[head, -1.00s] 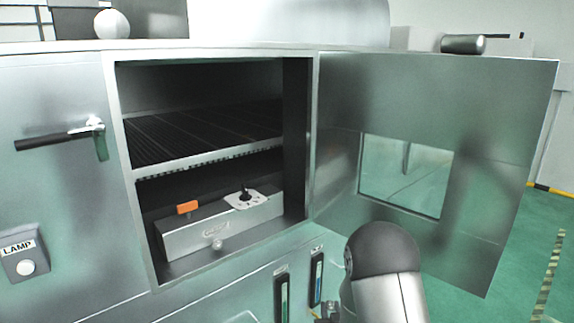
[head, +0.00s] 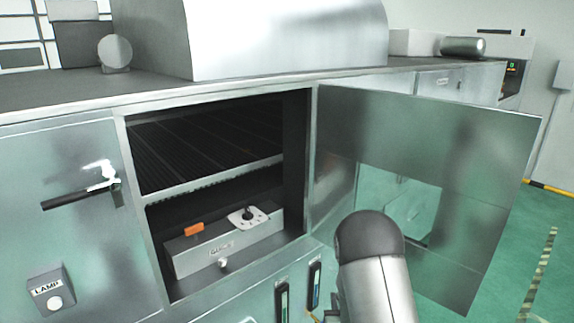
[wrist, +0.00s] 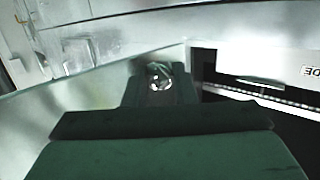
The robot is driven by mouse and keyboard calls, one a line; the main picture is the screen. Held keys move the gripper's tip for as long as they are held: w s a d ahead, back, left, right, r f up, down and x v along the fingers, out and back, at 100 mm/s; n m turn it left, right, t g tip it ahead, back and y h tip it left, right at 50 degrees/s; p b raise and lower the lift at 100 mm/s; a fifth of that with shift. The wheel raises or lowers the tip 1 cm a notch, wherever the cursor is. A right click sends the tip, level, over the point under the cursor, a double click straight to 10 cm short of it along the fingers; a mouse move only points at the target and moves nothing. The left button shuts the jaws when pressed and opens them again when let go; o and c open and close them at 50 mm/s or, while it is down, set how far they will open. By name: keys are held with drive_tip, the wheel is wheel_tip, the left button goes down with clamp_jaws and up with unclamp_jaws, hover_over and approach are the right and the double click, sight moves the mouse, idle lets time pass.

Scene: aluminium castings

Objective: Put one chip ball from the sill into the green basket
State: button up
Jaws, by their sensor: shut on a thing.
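In the wrist view my gripper (wrist: 160,98) is dark, and its jaws are closed around a small shiny, crumpled silvery chip ball (wrist: 160,77). In the head view the gripper and its ball are hidden; only my arm shows at the lower right. A small round shiny thing (head: 223,264) is at the front of the grey box in the open cabinet, close to the sill (head: 240,275); I cannot tell whether it is another chip ball or a knob. No green basket shows in either view.
The cabinet door (head: 450,180) stands open to the right, with a window in it. Inside are a ribbed shelf (head: 205,150) and the grey box (head: 215,250) with an orange block (head: 194,230) and a black control knob (head: 248,214). A lever handle (head: 85,195) juts out at left.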

drive_tip(key=s+r, duration=0.2)
drive_tip(key=s, duration=0.2)
drive_tip(key=w+a+r+n+y+b, duration=0.2)
drive_tip(key=a+r+y+b, duration=0.15)
drive_tip(key=a, duration=0.55)
drive_tip(key=w+a+r+n+y+b, duration=0.25)
drive_tip(key=a+b, duration=0.25)
drive_tip(key=a, duration=0.3)
drive_tip(key=s+a+r+n+g+y+b, duration=0.1)
drive_tip(key=s+a+r+g+y+b, duration=0.1)
drive_tip(key=a, duration=0.5)
drive_tip(key=s+a+r+n+g+y+b, duration=0.1)
drive_tip(key=s+a+r+n+y+b, duration=0.1)
drive_tip(key=s+a+r, duration=0.3)
wheel_tip(320, 180, up, 2)
drive_tip(key=shift+a+r+g+b, duration=0.2)
drive_tip(key=shift+a+g+b, duration=0.2)
drive_tip(key=shift+a, duration=0.65)
drive_tip(key=shift+n, duration=0.25)
